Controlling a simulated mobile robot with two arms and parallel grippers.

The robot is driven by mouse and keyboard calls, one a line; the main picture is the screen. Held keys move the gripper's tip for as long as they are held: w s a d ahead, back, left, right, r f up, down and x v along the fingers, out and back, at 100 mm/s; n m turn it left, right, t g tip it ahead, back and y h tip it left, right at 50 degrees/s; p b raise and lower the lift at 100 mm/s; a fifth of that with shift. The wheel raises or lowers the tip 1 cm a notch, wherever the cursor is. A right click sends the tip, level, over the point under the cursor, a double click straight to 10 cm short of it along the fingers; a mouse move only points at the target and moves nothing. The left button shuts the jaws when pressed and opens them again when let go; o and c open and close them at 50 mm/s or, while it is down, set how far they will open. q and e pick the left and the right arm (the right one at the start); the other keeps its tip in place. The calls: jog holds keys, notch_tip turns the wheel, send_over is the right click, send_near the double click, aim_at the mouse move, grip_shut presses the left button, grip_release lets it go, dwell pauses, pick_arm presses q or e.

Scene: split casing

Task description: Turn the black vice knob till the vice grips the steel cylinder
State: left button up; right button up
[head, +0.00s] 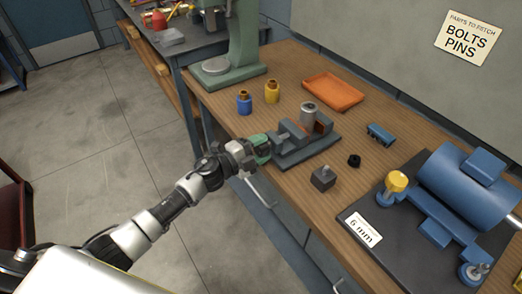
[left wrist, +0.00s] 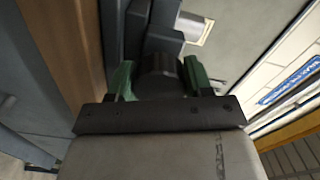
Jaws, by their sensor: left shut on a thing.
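The grey vice (head: 297,152) sits near the left edge of the wooden bench, its screw end facing my left arm. The steel cylinder (head: 308,113) stands upright at its jaws; I cannot tell whether both jaws touch it. A shiny metal piece, probably the cylinder, shows in the left wrist view (left wrist: 194,28). My left gripper (head: 262,149) reaches the screw end of the vice. In the left wrist view its green fingers are shut on the black knob (left wrist: 160,72), one on each side. The head view hides the knob behind the fingers. My right gripper is not in view.
An orange tray (head: 332,93), a blue bottle (head: 244,103) and a yellow bottle (head: 272,92) stand behind the vice. A grey block (head: 323,179), a black ring (head: 354,160) and a blue block (head: 380,134) lie to its right. A blue machine (head: 465,187) fills the right.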

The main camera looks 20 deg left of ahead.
pick_arm(q)
jog(key=m, duration=0.2)
jog(key=m+b, duration=0.1)
jog(key=shift+f+m+b, duration=0.2)
jog(key=shift+m+b, duration=0.1)
jog(key=shift+m, duration=0.1)
jog(key=m+b, duration=0.2)
jog(key=m, duration=0.2)
jog(key=m+b, duration=0.2)
jog(key=m, duration=0.2)
jog(key=shift+m, duration=0.4)
jog(key=shift+m+b, duration=0.6)
jog(key=shift+m, duration=1.4)
jog(key=o, duration=0.9)
jog(key=shift+r, duration=0.15)
